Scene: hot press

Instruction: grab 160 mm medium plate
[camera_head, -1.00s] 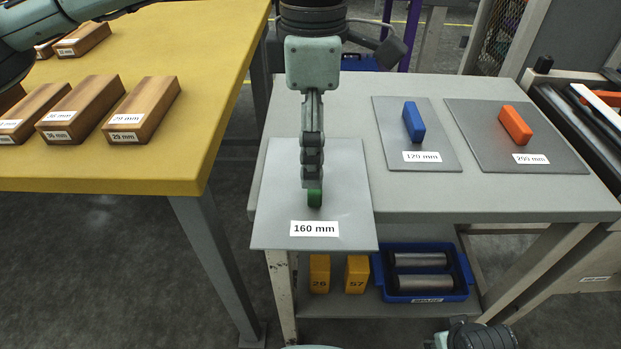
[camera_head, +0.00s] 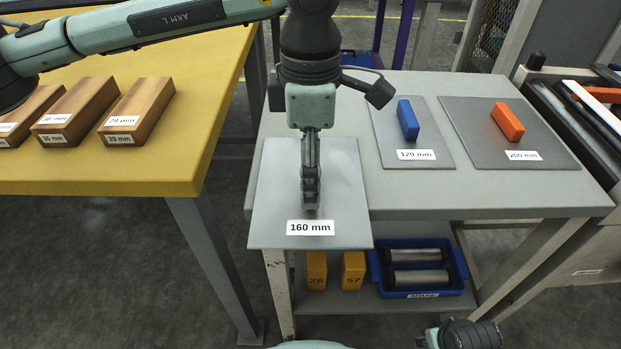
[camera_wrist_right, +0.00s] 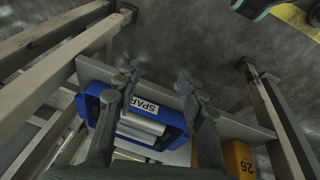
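The 160 mm plate (camera_head: 275,195) is a thin grey sheet with a white "160 mm" label, lying at the left end of the grey table and overhanging its front edge. My left gripper (camera_head: 311,206) points down over the middle of the plate, its fingertips just behind the label. It is seen edge-on, so the gap between its fingers is hidden. The plate's green handle is hidden behind the fingers. My right gripper (camera_wrist_right: 158,88) is open and empty in the right wrist view, with the lower shelf beyond it.
The 120 mm plate (camera_head: 425,135) with a blue handle and the 200 mm plate (camera_head: 545,140) with an orange handle lie to the right. A yellow table (camera_head: 150,180) with wooden blocks stands left. A blue bin (camera_head: 420,294) and yellow blocks (camera_head: 353,270) sit on the lower shelf.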

